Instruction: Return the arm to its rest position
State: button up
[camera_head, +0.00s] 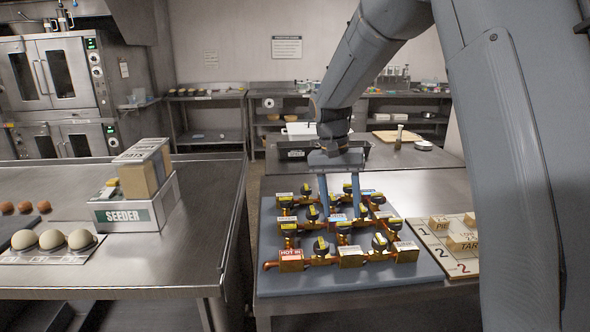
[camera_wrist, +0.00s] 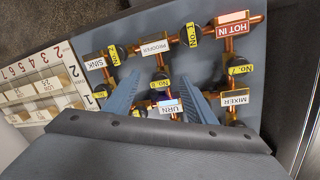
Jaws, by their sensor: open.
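My gripper (camera_head: 340,190) hangs from my arm over a grey board of copper pipes and valves (camera_head: 345,281). Its two fingers point down and stand apart. In the wrist view the fingers of my gripper (camera_wrist: 160,88) lie on either side of a valve and the label "URN" (camera_wrist: 168,107). I see nothing held between them. I cannot tell whether the fingertips touch the pipework. Black valve knobs with yellow tags stand on the pipes, and a red "HOT IN" label (camera_head: 291,254) marks the front left corner.
A numbered board with wooden blocks (camera_head: 440,227) lies right of the valve board. A steel counter on the left carries a "SEEDER" box (camera_head: 135,212) and pale dough balls (camera_head: 52,239). A gap separates the two counters. Ovens (camera_head: 60,75) and shelves stand behind.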

jog(key=s+d+f+n+t+y, duration=0.1)
jog(key=s+f, duration=0.3)
jog(key=s, duration=0.7)
jog(key=s+f+n, duration=0.3)
jog(key=s+f, duration=0.1)
jog(key=s, duration=0.8)
jog(key=shift+s+d+f+n+t+y, duration=0.2)
jog(key=shift+d+n+t+y, duration=0.1)
jog(key=shift+d+t+y, duration=0.1)
